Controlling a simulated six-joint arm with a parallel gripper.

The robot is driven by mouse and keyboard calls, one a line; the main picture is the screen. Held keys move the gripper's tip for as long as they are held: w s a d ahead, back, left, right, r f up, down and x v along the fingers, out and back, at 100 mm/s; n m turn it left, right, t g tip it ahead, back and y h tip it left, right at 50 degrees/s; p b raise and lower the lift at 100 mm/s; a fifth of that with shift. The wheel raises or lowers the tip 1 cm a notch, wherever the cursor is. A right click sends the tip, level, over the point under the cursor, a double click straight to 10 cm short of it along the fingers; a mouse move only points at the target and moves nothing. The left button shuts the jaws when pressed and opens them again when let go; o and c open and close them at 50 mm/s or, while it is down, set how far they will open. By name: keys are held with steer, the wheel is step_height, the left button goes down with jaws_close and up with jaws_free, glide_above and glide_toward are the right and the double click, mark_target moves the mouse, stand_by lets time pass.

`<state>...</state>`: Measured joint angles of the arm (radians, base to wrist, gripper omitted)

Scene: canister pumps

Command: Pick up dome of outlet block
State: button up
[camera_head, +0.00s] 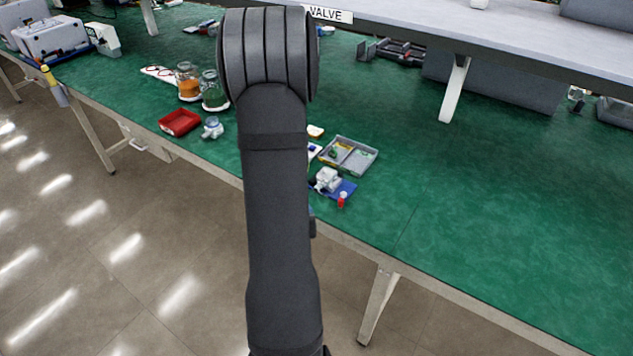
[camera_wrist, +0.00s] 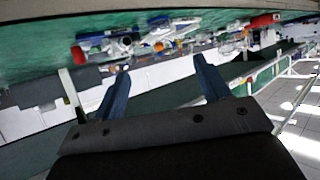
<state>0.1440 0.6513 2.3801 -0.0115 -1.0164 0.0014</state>
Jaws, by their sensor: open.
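A white block-like part (camera_head: 327,178), possibly the outlet block, sits on a blue mat (camera_head: 347,190) near the bench's front edge in the head view. A small pale part with a bluish top (camera_head: 212,128) stands left of my arm. I cannot tell which piece is the dome. My gripper (camera_wrist: 162,68) is open in the wrist view, with nothing between its two blue-grey fingers. The cluster of small parts appears beyond and above the fingertips there, apart from them. In the head view my arm hides the gripper and part of the bench.
A grey divided tray (camera_head: 365,163) stands behind the blue mat, and a small red-and-white bottle (camera_head: 342,200) is at its front. A red tray (camera_head: 180,123) and two jars (camera_head: 188,82) are at left. The green bench (camera_head: 500,220) is clear at right; a shelf (camera_head: 480,35) overhangs the back.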

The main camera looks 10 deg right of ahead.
steer(key=c, duration=0.3)
